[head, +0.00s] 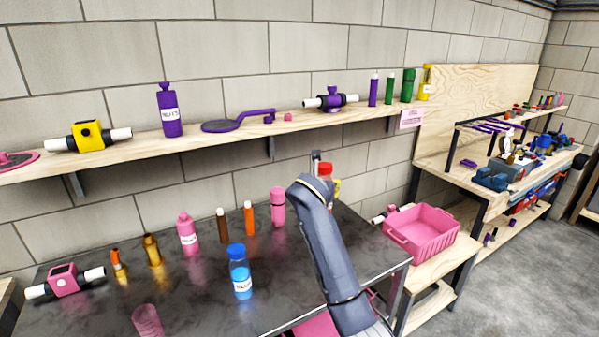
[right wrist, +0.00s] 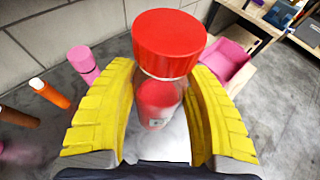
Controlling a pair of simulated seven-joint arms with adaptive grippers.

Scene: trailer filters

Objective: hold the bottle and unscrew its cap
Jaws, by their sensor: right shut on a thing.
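A clear bottle with red contents and a white label (right wrist: 158,100) is upright between the two yellow fingers of my right gripper (right wrist: 158,80) in the right wrist view. The fingers are shut on its body, below the wide red cap (right wrist: 170,42). The cap sits on the bottle and stands clear above the fingers. In the head view the red cap (head: 325,169) shows behind my right arm, which hides most of the bottle; a bit of yellow finger (head: 337,187) shows beside it. My left gripper is in neither view.
A blue bottle (head: 240,272), pink bottle (head: 187,233), pink cylinder (head: 278,207) and other small items stand on the dark table (head: 200,310). A pink crate (head: 425,232) is at right. A wall shelf (head: 230,130) with objects runs above the table.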

